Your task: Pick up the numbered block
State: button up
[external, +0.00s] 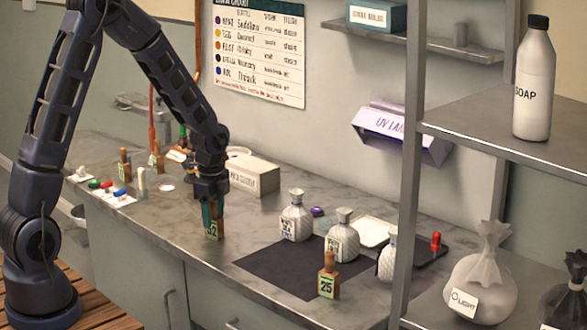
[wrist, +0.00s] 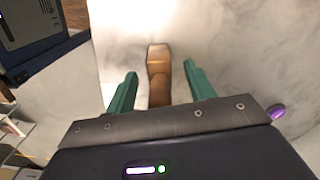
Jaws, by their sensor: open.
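A brown wooden block with a yellow-green number label (external: 212,231) stands upright on the counter; its label seems to read 32, partly hidden by my gripper. My gripper (external: 211,212) points down over it, with green fingers open. In the wrist view, the brown block (wrist: 159,54) lies between the two open fingers of my gripper (wrist: 158,79), with a gap on each side.
Textured bottles (external: 296,218) stand on and beside the mat. A pale box (external: 252,175) sits behind my gripper. More wooden blocks (external: 125,165) and coloured small items stand at the left. A metal shelf post (external: 412,150) rises at the right.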

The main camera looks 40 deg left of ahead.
jog(key=shift+f, duration=0.5)
grip_shut()
